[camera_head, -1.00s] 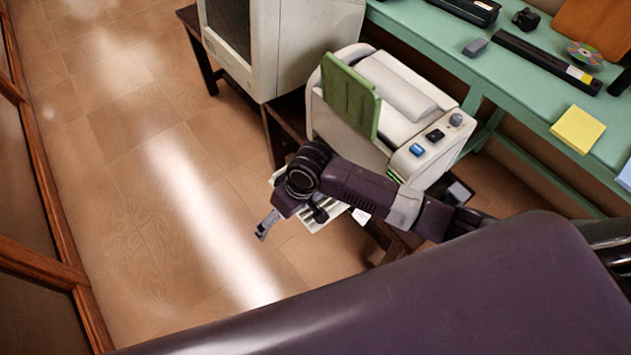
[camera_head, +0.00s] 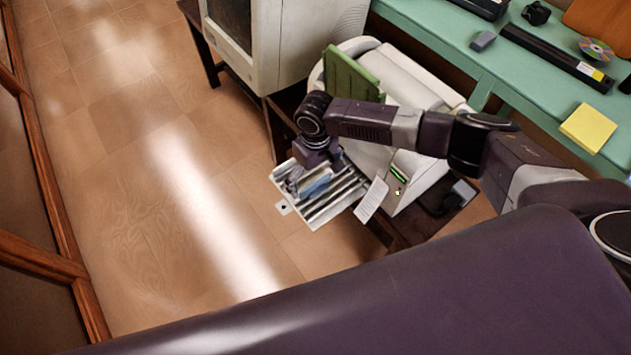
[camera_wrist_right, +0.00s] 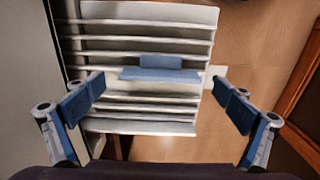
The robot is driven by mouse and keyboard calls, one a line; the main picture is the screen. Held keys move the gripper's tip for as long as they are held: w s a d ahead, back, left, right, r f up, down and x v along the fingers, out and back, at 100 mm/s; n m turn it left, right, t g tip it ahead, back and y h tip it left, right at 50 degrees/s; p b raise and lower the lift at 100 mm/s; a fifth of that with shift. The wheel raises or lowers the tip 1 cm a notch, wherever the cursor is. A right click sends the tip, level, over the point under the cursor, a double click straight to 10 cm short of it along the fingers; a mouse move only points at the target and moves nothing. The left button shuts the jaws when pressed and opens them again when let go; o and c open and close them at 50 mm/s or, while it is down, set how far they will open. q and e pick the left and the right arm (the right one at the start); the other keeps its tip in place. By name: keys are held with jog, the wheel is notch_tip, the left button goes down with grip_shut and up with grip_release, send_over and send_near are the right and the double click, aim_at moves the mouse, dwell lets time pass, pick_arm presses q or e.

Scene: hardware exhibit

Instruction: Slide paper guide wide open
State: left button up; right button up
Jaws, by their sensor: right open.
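A printer (camera_head: 405,75) with a raised green panel (camera_head: 350,80) stands on a dark table. Its pale ribbed tray (camera_head: 328,214) sticks out at the lower front and fills the middle of the right wrist view (camera_wrist_right: 150,127). A blue paper guide (camera_wrist_right: 160,75) sits across the ribs towards the tray's right side in the wrist view. My right gripper (camera_wrist_right: 158,88) is open over the tray, with its blue-padded fingers spread wide to either side of the guide, and holds nothing. In the head view the gripper (camera_head: 303,182) partly covers the tray. My left gripper is out of view.
A white card (camera_head: 371,200) hangs beside the tray. A beige monitor (camera_head: 310,50) stands behind, left of the printer. A green bench (camera_head: 480,75) with a yellow pad (camera_head: 588,129) and several items runs along the right. The floor left of the tray is clear.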

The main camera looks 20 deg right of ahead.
jog(key=shift+f, duration=1.05)
jog(key=shift+c, duration=0.4)
jog(key=c, duration=1.6)
jog(key=s+p, duration=0.1)
jog(key=p, duration=0.1)
jog(key=s+d+p, duration=0.1)
jog(key=s+p, duration=0.1)
jog(key=s+d+p, duration=0.1)
jog(key=s+p, duration=0.1)
jog(key=shift+s+r, duration=0.15)
jog(key=shift+r, duration=0.15)
jog(key=shift+s+d+f+p, duration=0.1)
jog(key=shift+s+d+p, duration=0.05)
jog(key=shift+s+p, duration=0.45)
jog(key=shift+s+f, duration=0.1)
jog(key=shift+f, duration=0.05)
